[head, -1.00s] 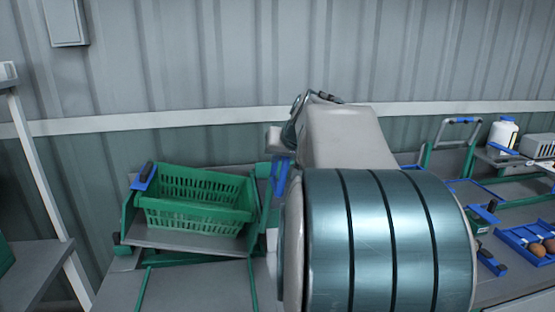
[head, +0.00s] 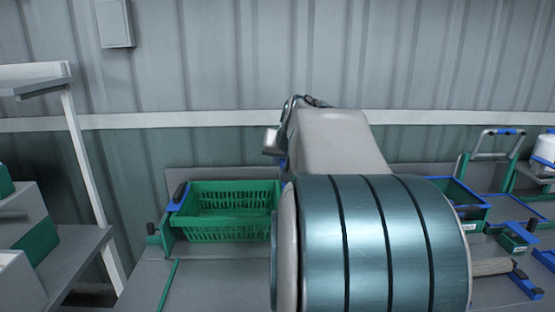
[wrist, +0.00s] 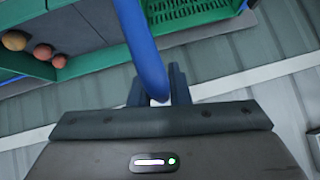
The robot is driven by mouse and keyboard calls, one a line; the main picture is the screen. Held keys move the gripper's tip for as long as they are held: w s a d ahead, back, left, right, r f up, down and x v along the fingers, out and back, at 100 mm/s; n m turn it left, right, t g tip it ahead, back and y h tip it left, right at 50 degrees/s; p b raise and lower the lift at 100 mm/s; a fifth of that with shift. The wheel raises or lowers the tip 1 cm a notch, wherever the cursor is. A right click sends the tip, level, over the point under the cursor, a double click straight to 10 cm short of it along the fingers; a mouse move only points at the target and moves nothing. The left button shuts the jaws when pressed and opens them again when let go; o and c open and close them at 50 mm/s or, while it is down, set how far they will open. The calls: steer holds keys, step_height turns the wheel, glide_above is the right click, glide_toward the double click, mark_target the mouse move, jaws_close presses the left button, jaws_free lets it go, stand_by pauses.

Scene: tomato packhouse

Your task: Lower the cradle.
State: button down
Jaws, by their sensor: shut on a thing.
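The green slatted crate (head: 232,232) sits in the cradle, whose green side post (head: 166,238) shows at its left; the crate looks about level. In the wrist view the crate (wrist: 190,14) is at the top. My gripper (wrist: 159,88) is shut on a blue bar (wrist: 139,40), which runs up from between the fingers beside the crate. In the head view my arm hides the gripper, the bar and the cradle's right side.
Round reddish produce (wrist: 42,51) lies in a green tray at the wrist view's upper left. Grey shelving (head: 75,245) stands left. A blue-rimmed bin (head: 462,205) and blue-handled fittings stand on the bench at right. The corrugated wall (head: 230,60) is behind.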

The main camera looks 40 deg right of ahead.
steer(key=shift+f, duration=0.1)
steer(key=c, duration=1.4)
jaws_free()
steer(key=shift+w+d+f, duration=0.1)
steer(key=shift+w, duration=0.05)
steer(key=shift+o, duration=0.2)
steer(key=shift+s+r, duration=0.25)
steer(key=shift+r, duration=0.05)
steer(key=v, duration=1.3)
steer(key=shift+a+b, duration=0.2)
steer(key=shift+b, duration=0.25)
steer(key=shift+s+a+f, duration=0.1)
